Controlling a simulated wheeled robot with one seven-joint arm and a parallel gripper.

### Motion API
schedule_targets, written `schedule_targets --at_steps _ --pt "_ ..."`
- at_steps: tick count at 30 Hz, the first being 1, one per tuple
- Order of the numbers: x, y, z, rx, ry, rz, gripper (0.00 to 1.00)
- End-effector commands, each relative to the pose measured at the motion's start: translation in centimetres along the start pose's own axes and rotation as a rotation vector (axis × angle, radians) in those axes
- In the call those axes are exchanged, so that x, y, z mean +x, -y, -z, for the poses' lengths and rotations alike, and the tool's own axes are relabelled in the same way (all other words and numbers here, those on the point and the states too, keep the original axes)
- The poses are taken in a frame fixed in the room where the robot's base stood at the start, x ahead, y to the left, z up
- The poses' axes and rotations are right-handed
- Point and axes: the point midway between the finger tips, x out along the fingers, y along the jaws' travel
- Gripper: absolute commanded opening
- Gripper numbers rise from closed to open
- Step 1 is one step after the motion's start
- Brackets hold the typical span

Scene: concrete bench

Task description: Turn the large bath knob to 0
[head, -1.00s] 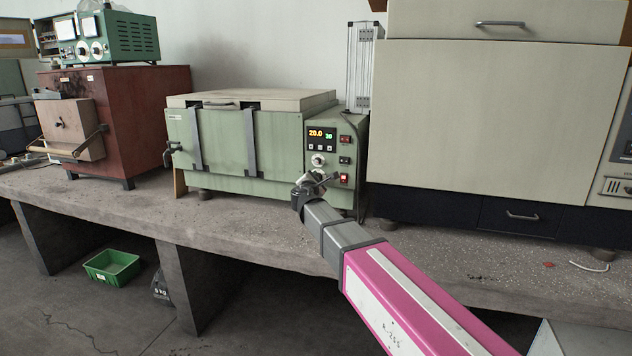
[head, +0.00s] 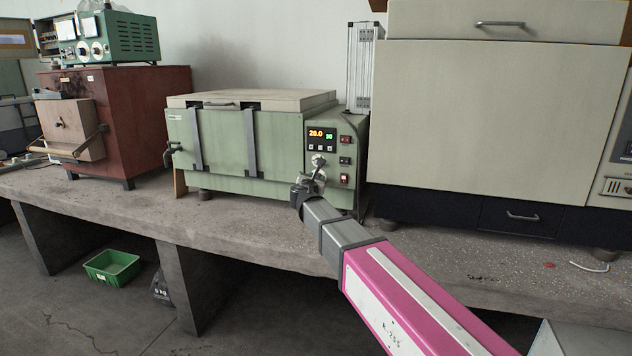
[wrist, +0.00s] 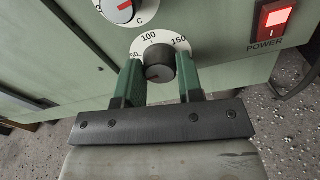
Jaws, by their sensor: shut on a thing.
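The green bath (head: 270,150) stands on the bench, its control panel at the right end. My gripper (wrist: 161,85) is shut on this knob, one green finger on each side. A second dial knob (wrist: 119,8), marked C, is above it, cut by the picture edge. In the head view, my gripper (head: 313,181) is at the lower panel and hides the held knob.
A lit red POWER switch (wrist: 272,17) is right of the held knob. A display (head: 321,134) reads 20.0 and 30. A large cream cabinet (head: 490,120) stands close on the right, and a red-brown furnace (head: 150,110) on the left. The bench front (head: 240,235) is clear.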

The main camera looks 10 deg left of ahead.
Motion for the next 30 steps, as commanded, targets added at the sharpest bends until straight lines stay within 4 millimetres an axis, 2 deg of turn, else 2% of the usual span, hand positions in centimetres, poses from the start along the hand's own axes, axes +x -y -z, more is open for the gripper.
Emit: schedule_targets --at_steps 6,15,30 --pt "-0.05 -0.09 0.0 -0.186 -0.009 0.009 0.11" --pt "-0.05 -0.17 0.02 -0.373 -0.017 0.016 0.11" --pt "-0.06 -0.18 0.04 -0.466 -0.021 0.021 0.11"
